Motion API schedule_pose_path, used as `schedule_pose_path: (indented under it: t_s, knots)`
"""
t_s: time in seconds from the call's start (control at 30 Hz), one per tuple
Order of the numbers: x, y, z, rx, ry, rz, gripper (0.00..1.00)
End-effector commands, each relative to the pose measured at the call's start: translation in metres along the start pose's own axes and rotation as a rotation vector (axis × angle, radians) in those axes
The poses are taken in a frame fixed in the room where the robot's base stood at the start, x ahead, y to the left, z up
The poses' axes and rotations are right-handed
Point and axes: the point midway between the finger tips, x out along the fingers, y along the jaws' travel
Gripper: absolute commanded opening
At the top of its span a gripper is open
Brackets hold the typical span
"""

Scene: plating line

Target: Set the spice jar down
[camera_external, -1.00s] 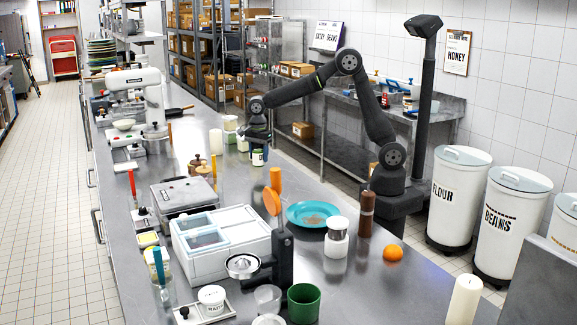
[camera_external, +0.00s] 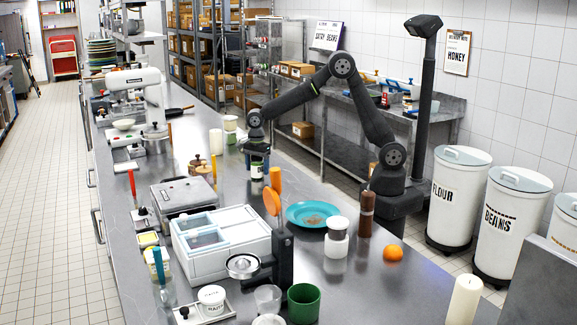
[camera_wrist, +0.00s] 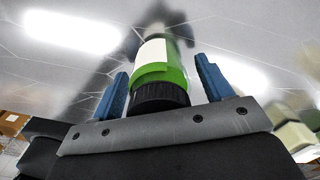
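The spice jar, green with a white label and a black lid, stands upright on the steel counter in the external view (camera_external: 257,170). In the wrist view the jar (camera_wrist: 160,62) is between my gripper's two blue fingers, lid towards me. My gripper (camera_wrist: 160,82) is around the lid end. A gap shows between the right finger and the lid, and a thin one at the left, so the fingers look open. In the external view my gripper (camera_external: 257,154) is directly over the jar and hides its top.
A green-and-white container (camera_external: 231,132) stands behind, left of my gripper.

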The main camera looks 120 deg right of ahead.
Motion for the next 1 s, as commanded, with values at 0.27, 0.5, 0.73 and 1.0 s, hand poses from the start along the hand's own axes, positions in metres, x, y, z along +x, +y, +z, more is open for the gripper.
schedule_pose_path:
  t_s: [0.27,0.5,0.73,1.0]
  knots:
    - [-0.001,0.000,0.000,0.000,0.000,0.000,0.74]
    - [-0.028,0.000,0.000,0.000,-0.002,-0.003,0.74]
    - [-0.079,-0.001,0.000,0.000,-0.002,-0.004,0.74]
    - [-0.117,0.000,0.000,0.000,-0.001,-0.001,0.74]
